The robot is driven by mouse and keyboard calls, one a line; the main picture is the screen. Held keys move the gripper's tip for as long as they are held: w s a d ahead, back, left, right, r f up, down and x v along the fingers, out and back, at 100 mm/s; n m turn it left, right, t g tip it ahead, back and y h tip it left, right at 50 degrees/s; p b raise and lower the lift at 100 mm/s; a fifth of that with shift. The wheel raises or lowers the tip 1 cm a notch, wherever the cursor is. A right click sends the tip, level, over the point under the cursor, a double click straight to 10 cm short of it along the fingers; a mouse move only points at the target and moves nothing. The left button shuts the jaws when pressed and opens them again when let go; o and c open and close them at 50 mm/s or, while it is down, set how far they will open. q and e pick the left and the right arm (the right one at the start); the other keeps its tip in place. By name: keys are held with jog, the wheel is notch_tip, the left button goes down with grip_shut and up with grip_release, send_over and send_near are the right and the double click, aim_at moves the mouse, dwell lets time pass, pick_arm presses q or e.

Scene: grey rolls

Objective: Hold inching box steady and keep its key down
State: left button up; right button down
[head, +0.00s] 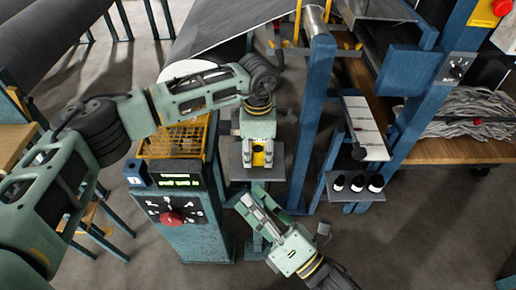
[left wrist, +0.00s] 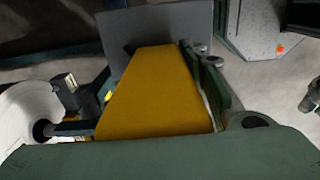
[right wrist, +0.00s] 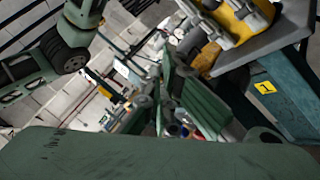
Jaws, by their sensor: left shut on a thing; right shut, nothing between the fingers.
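The yellow inching box (head: 259,159) is between the fingers of my left gripper (head: 258,150), over a small grey shelf in the head view. In the left wrist view its broad yellow face (left wrist: 150,90) fills the middle, with a finger along its right side. Yellow parts also show at the top right of the right wrist view (right wrist: 243,22). I cannot make out the key or whether it is down. My right gripper (head: 246,196) is shut and empty, below and apart from the box, its fingers pointing up towards the shelf.
The small grey shelf (head: 240,173) is beneath the left gripper. A blue console (head: 180,225) with a red knob and green display stands at left, a yellow wire basket (head: 172,143) behind it. A blue post (head: 312,130) rises close on the right. A shelf holds dark bottles (head: 357,184).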

aim_at(258, 149)
jog(key=shift+w, duration=4.3)
jog(key=shift+w, duration=0.15)
jog(key=shift+w, duration=0.25)
